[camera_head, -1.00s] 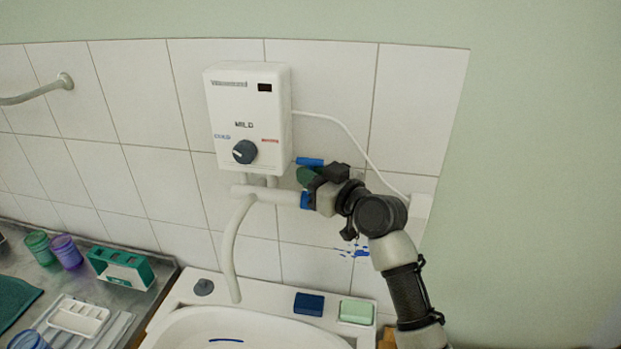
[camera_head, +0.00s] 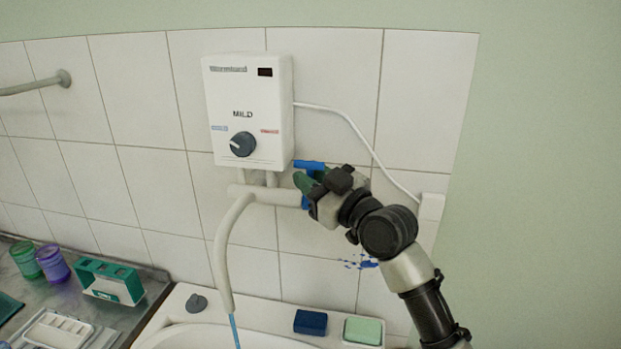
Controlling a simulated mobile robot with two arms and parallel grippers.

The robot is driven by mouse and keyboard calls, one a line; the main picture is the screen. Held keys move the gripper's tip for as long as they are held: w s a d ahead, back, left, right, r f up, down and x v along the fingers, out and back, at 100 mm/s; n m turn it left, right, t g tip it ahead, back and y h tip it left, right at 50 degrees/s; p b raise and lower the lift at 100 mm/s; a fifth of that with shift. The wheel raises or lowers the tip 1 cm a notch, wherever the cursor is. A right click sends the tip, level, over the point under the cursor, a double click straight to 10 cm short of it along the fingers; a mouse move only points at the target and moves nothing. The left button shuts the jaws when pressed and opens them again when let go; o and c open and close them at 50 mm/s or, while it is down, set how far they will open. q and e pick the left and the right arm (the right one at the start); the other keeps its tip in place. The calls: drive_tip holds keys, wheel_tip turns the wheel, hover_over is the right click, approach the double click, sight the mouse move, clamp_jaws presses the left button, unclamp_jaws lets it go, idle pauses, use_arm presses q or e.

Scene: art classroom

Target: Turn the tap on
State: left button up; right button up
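The white water heater (camera_head: 247,105) hangs on the tiled wall with a dark round knob (camera_head: 243,144) and the word MILD above it. The tap's blue handle (camera_head: 309,164) is at the right end of the pale horizontal pipe, under the heater. The curved spout (camera_head: 221,256) hangs down over the sink, and a thin blue stream of water (camera_head: 235,331) runs from its end. My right gripper (camera_head: 303,183) is at the blue handle, with a green fingertip just below it. Whether its fingers are apart or closed is hidden. My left gripper is out of view.
The sink (camera_head: 190,336) has a dark plug (camera_head: 196,303), a blue block (camera_head: 310,322) and a green soap bar (camera_head: 363,331) on its rim. Cups and a green-and-white holder (camera_head: 110,281) stand on the left counter. A white cable (camera_head: 345,124) runs down the wall.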

drive_tip(key=shift+o, duration=1.1)
drive_tip(key=b+v, duration=0.3)
drive_tip(key=v, duration=0.8)
